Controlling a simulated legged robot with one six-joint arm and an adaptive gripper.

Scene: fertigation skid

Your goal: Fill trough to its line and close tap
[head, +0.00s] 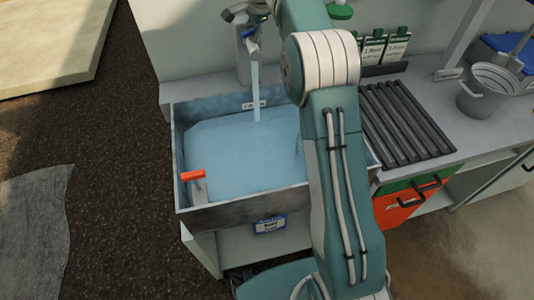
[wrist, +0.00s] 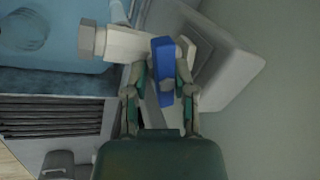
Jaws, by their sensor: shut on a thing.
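The metal trough (head: 225,213) holds pale blue water (head: 235,150), which spreads across its floor and up its walls. A small white label (head: 254,104) sits on its back wall, just above the water; its text is too small to read. A stream (head: 256,90) falls from the tap (head: 252,45) into the trough. In the wrist view, the tap's pale body (wrist: 130,43) carries a blue lever (wrist: 162,60). My gripper (wrist: 162,78) is shut on this lever, with a finger on each side. In the head view my arm hides the trough's right part.
An orange-red handle (head: 193,176) stands in the trough's front left corner. Right of my arm are a dark slatted rack (head: 405,120), a grey bucket (head: 488,92) and green-white packets (head: 385,48). Dark floor lies left.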

